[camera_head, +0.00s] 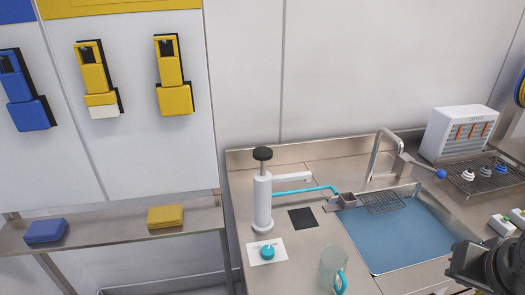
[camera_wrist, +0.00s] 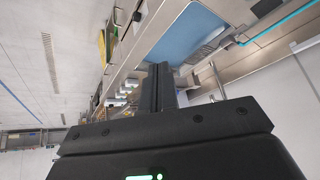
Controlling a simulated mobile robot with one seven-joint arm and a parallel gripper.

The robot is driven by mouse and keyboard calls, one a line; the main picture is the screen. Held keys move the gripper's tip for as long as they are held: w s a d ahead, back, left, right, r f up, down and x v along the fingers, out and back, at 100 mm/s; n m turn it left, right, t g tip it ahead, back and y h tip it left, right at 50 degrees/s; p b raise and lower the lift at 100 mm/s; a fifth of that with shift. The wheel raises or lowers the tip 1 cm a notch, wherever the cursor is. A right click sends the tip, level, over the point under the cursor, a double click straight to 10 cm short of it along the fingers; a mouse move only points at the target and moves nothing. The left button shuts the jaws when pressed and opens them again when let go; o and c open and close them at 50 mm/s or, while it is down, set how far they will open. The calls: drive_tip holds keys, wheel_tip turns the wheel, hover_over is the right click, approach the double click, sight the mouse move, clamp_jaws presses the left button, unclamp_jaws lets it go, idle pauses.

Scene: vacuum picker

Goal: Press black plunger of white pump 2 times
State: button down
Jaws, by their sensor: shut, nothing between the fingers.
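The white pump (camera_head: 262,203) stands upright on the steel counter, left of the sink, in the head view. Its black plunger (camera_head: 262,153) is a round knob on top and sits raised above the white body. A white spout juts to the right from the upper body. My gripper's dark fingers (camera_wrist: 158,88) are together and empty in the wrist view. I cannot clearly make out the plunger in the wrist view.
A blue-bottomed sink (camera_head: 400,237) with a faucet (camera_head: 384,152) lies right of the pump. A teal tube (camera_head: 305,190) runs beside it. A card with a teal knob (camera_head: 267,252) and a clear mug (camera_head: 332,270) stand in front. A white box (camera_head: 459,131) stands at the back right.

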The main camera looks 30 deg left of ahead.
drive_tip(key=w+a+r+y, duration=0.2)
drive_tip(key=w+a+r, duration=0.5)
drive_tip(key=w+a, duration=0.3)
wheel_tip(320, 180, up, 6)
drive_tip(key=n+y, duration=0.1)
drive_tip(key=y, duration=0.4)
hover_over(264, 153)
drive_tip(key=shift+s, duration=0.1)
drive_tip(key=shift+f, duration=0.15)
drive_tip(key=shift+f, duration=4.3)
drive_tip(key=shift+f, duration=0.4)
